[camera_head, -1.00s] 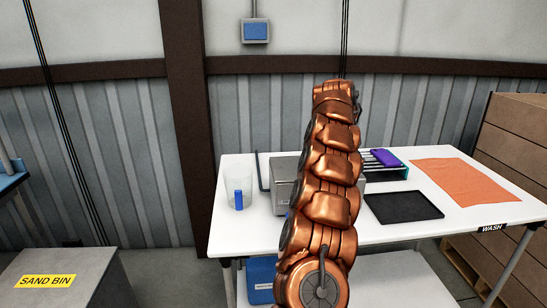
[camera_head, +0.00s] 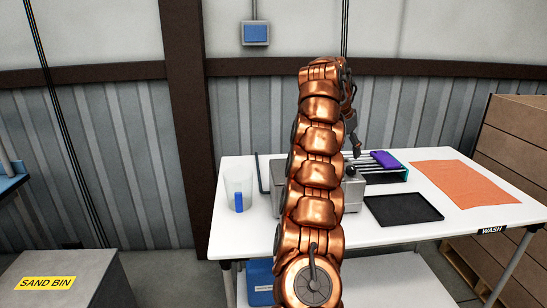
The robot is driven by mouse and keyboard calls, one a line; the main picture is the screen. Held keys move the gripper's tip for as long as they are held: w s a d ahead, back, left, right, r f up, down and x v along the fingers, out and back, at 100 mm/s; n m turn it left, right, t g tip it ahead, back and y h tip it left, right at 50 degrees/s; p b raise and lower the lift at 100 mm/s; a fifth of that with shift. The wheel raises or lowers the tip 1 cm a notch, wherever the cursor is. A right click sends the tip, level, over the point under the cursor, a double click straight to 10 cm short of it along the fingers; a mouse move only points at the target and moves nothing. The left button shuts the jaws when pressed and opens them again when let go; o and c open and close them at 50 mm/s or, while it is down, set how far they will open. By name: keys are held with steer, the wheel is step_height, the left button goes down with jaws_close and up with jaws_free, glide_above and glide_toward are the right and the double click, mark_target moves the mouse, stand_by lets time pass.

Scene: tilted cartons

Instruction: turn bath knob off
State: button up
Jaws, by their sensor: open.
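The bath looks to be the grey metal box (camera_head: 279,184) on the white table, mostly hidden behind my copper arm. A small dark round part (camera_head: 350,171), which may be its knob, shows at the right edge of the arm. My gripper (camera_head: 355,152) is partly in view to the right of the arm's upper end, with dark fingers pointing down. It is open, just above the dark round part. I cannot tell whether they touch or which way the knob is turned.
The white table (camera_head: 395,232) holds a clear jug (camera_head: 239,187) with a blue handle at left. A black tray (camera_head: 403,208), a rack (camera_head: 387,173) with a purple item (camera_head: 385,159) and an orange cloth (camera_head: 462,182) lie at right. Cartons (camera_head: 518,150) stand at far right.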

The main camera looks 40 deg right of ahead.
steer(key=w+a+r+n+y+p, duration=0.1)
steer(key=a+n, duration=0.3)
steer(key=a, duration=0.8)
steer(key=w+a+r+n+t+y+p, duration=0.1)
steer(key=w+a+n, duration=0.3)
steer(key=a, duration=0.9)
steer(key=shift+w+n, duration=0.2)
steer(key=shift+n, duration=0.5)
steer(key=shift+r, duration=0.1)
